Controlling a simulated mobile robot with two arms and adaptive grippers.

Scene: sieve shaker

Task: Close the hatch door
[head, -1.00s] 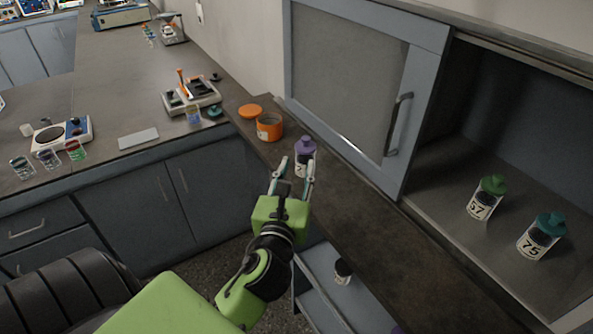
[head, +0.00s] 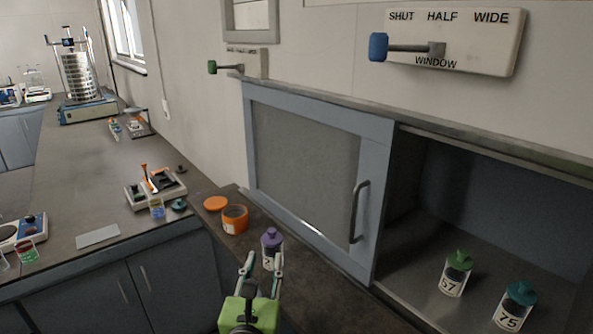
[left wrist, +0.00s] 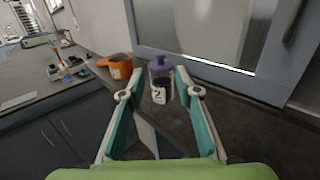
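The hatch door (head: 305,165) is a blue-framed grey panel with a dark vertical handle (head: 359,212) near its right edge. It covers the left part of the hatch, and the right part (head: 480,200) is open. In the left wrist view the door (left wrist: 200,30) shows behind the fingers. My left gripper (head: 263,262) is open, its fingers apart, pointing at a purple-capped bottle (head: 272,247) on the dark counter. In the left wrist view the bottle (left wrist: 161,82) appears between the fingers, beyond their tips. My right gripper is not in view.
A green-capped bottle (head: 456,274) and a teal-capped bottle (head: 515,306) stand inside the open hatch. An orange jar (head: 235,219) stands on the counter (head: 315,290) left of the purple-capped bottle. A blue-knobbed window lever (head: 410,48) is on the wall above.

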